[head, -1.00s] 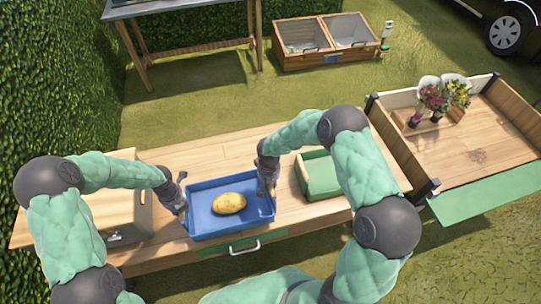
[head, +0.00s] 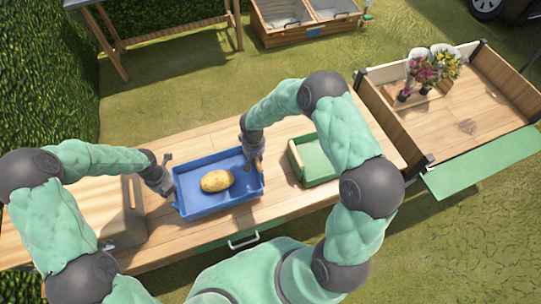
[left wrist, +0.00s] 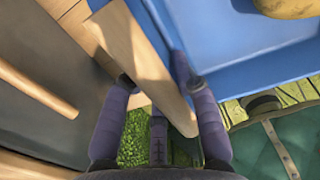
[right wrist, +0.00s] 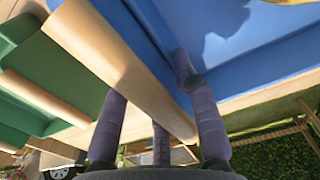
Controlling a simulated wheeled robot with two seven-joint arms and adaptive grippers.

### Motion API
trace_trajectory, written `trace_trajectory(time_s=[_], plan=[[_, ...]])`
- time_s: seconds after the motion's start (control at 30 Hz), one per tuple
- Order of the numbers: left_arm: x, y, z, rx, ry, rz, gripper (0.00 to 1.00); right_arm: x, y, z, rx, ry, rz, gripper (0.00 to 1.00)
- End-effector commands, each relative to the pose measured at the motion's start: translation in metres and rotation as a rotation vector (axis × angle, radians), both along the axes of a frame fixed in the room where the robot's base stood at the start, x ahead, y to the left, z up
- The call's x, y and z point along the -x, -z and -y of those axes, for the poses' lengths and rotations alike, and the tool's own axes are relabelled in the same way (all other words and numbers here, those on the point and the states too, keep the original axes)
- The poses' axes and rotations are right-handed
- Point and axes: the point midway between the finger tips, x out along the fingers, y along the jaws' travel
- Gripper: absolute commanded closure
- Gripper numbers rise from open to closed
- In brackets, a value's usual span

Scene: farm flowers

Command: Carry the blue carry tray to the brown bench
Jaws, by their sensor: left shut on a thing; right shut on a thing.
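The blue carry tray (head: 200,207) is in the middle of the head view, over the long wooden bench (head: 275,205), with a yellow-brown potato (head: 217,181) inside. My left gripper (head: 168,186) is shut on the tray's left wooden handle, which shows in the left wrist view (left wrist: 140,60). My right gripper (head: 256,160) is shut on the right wooden handle, seen in the right wrist view (right wrist: 100,55). The tray looks about level. Its underside is hidden, so I cannot tell whether it touches the bench.
A green tray (head: 318,170) lies just right of the blue one. A wooden box (head: 120,225) stands at the left. A wood-sided cart bed (head: 470,125) with flowers is at the right. Another table (head: 170,35) and a planter (head: 300,38) stand on the grass behind.

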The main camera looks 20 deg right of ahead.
Motion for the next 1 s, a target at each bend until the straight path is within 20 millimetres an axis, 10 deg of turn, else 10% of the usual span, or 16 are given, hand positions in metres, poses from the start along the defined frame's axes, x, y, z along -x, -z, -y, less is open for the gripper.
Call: trace_trajectory(time_s=[1.0], plan=[[-0.002, 0.036, -0.002, -0.003, -0.002, 0.003, 1.00, -0.001, 0.037, 0.002, 0.003, 0.001, 0.001, 1.00]])
